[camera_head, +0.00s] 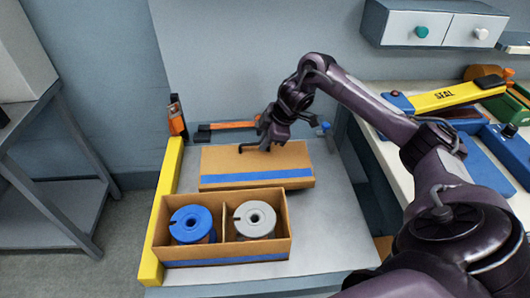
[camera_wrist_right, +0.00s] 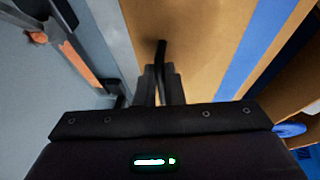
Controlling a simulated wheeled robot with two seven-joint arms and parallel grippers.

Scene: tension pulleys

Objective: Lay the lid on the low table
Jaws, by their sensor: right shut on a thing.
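The cardboard lid (camera_head: 230,165) with a blue stripe along its front edge is just behind the open box (camera_head: 160,240) over the low table (camera_head: 325,240). It looks about level; I cannot tell whether it touches the table. My right gripper (camera_head: 266,144) is at the lid's top, shut on its dark handle. In the right wrist view the handle (camera_wrist_right: 160,52) stands between the fingers (camera_wrist_right: 160,85), with the brown lid (camera_wrist_right: 205,45) below. My left gripper is not in view.
The box holds a blue spool (camera_head: 191,224) and a grey spool (camera_head: 255,219). A yellow bar (camera_head: 163,220) lines the table's left edge. Orange-and-dark tools (camera_head: 230,125) lie at the back. A sealer (camera_head: 445,97) stands on the right bench. The table's right front is clear.

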